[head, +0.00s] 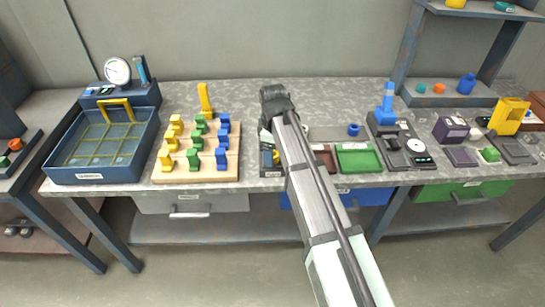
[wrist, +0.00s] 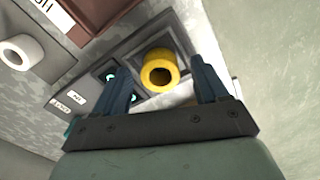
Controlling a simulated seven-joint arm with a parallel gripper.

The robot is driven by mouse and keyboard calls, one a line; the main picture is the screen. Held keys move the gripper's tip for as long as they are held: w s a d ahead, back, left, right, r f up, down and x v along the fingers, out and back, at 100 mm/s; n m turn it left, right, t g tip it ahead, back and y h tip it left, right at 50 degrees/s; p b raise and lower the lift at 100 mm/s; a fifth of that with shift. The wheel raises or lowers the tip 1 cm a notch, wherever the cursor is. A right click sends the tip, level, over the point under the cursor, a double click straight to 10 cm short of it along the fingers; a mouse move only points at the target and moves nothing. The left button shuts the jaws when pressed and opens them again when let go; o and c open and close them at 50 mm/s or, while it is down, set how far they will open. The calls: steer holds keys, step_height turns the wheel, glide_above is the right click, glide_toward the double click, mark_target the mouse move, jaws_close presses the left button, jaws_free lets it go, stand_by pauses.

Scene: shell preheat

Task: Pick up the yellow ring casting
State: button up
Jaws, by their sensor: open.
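The yellow ring casting (wrist: 160,86) shows in the wrist view, with its dark hole facing the camera. It sits at a dark grey square holder. My gripper (wrist: 160,68) is open, with one blue-grey finger on each side of the ring in the picture. The ring looks apart from both fingers, and I cannot tell how far it is below them. In the head view my gripper (head: 277,106) is over the middle of the bench. My arm hides much of what lies beneath it there, and I cannot make out the ring surely.
A white ring (wrist: 16,52) lies at the left in the wrist view. In the head view a wooden board (head: 229,172) with several coloured blocks stands left of my arm. A green tray (head: 358,158) and a dark device with a blue top (head: 386,113) stand right of it.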

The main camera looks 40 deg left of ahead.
steer(key=c, duration=1.2)
steer(key=shift+r, duration=0.1)
